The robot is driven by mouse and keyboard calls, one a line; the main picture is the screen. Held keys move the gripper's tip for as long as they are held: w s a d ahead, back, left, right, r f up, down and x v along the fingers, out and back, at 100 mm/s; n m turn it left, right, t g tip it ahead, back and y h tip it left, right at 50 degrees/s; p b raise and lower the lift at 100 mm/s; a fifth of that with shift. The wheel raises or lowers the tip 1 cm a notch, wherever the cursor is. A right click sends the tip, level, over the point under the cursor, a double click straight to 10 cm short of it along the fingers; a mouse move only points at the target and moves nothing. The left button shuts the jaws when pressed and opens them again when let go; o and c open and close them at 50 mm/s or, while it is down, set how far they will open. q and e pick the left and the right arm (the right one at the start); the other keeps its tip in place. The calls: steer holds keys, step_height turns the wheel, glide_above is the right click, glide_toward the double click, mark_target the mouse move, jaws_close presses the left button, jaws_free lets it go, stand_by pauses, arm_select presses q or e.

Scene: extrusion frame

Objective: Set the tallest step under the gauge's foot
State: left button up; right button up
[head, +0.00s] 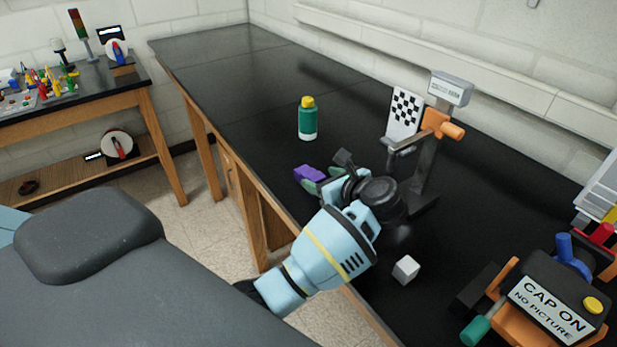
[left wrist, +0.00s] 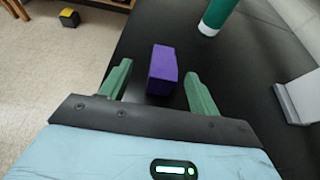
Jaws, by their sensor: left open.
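The gauge (head: 437,130) stands on the black bench, a dark upright post with an orange clamp and a grey display head. My left arm hides part of its lower end and foot. A purple block (head: 308,173) lies on the bench near its front edge; it also shows in the left wrist view (left wrist: 163,65). My left gripper (head: 325,183) is open, with its green fingers on either side of the purple block and a gap on each side. A small light grey cube (head: 405,269) sits nearer the front edge. I cannot tell which block is tallest.
A green bottle with a yellow cap (head: 307,118) stands behind the purple block. A checkered board (head: 404,113) is beside the gauge. The bench's far left is clear.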

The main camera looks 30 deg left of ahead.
mark_target(313, 175)
arm_select(q)
steer(key=shift+a, duration=0.15)
arm_select(e)
steer(key=shift+d, duration=0.1)
arm_select(q)
steer(key=shift+x, duration=0.85)
steer(key=shift+w+a+f, duration=0.2)
steer(key=shift+a, duration=0.1)
steer(key=x, duration=0.2)
steer(key=p+x, duration=0.1)
steer(key=x, duration=0.1)
steer(key=shift+w+d+f, duration=0.15)
steer(key=shift+w+d, duration=0.15)
steer(key=shift+w, duration=0.05)
steer(key=shift+w+a+f, duration=0.15)
steer(key=shift+a+f, duration=0.2)
steer(key=shift+a, duration=0.1)
arm_select(e)
steer(key=shift+w+r, duration=0.6)
steer(key=shift+r, duration=0.1)
arm_select(q)
steer(key=shift+c, duration=0.4)
steer(key=c, duration=1.1)
